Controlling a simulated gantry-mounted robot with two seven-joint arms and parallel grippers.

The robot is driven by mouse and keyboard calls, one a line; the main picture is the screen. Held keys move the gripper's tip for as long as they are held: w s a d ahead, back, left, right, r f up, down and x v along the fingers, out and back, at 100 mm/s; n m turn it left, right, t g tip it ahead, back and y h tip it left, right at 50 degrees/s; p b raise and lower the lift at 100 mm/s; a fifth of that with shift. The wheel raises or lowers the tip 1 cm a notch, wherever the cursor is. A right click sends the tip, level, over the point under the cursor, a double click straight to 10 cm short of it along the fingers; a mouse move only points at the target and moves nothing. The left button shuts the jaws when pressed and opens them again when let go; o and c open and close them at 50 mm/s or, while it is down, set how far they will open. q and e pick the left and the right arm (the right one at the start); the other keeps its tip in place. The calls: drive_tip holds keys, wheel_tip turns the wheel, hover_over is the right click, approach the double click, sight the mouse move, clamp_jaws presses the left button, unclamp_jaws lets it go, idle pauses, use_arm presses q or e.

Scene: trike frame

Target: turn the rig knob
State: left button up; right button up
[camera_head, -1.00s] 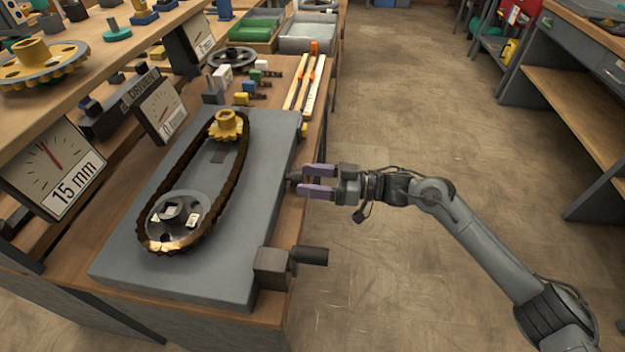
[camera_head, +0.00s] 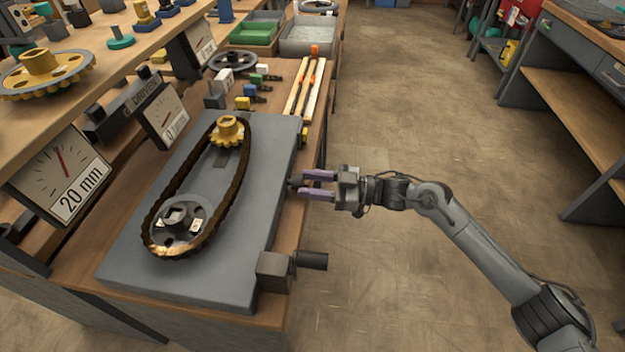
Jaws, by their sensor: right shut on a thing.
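The rig is a grey plate (camera_head: 125,262) on the bench, with a dark chain (camera_head: 172,192) looped around a yellow sprocket (camera_head: 229,131) and a grey sprocket (camera_head: 178,228). A dial gauge (camera_head: 62,172) at the left reads 20 mm. My left gripper is not in view.
A black handle (camera_head: 310,260) on a grey block sticks out at the plate's front right corner. Small colored parts and pale strips (camera_head: 303,84) lie behind the plate. A shelf (camera_head: 105,42) overhangs the left side. The floor (camera_head: 430,130) right of the bench is open.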

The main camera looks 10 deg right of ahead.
idle(0.3)
drive_tip(key=o, duration=0.9)
drive_tip(key=shift+o, duration=0.8)
drive_tip(key=shift+d, duration=0.15)
drive_tip(key=shift+s+d, duration=0.1)
drive_tip(key=shift+d, duration=0.2)
drive_tip(key=p+v, duration=0.3)
drive_tip(key=v, duration=0.7)
